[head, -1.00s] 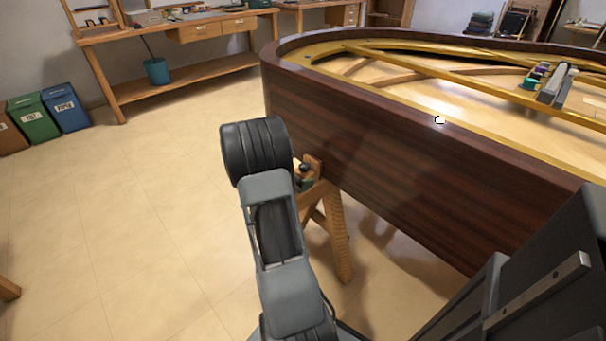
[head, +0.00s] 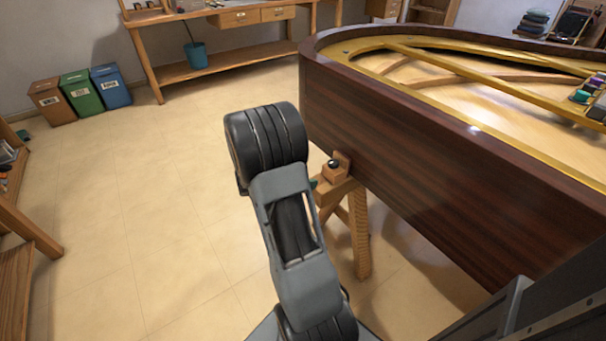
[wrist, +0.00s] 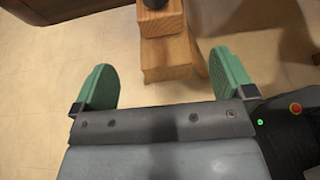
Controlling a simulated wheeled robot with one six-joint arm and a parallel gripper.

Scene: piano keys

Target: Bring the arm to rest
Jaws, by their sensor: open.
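My arm stands folded in the middle of the head view, with its dark wrist end raised beside the piano. My gripper (wrist: 165,85) shows in the wrist view with its two green fingers wide apart and nothing between them. A wooden trestle (wrist: 168,55) with a dark knob on top lies beyond the fingers, and I cannot tell how far off it is. In the head view the gripper is mostly hidden behind the arm; only a bit of green shows near the trestle (head: 361,240).
The piano body (head: 430,165) with its gold frame fills the right side, close to my arm. A workbench (head: 215,75) with a blue bucket (head: 196,55) stands at the back. Several bins (head: 82,92) stand at the left wall. Open floor (head: 150,200) lies left of the arm.

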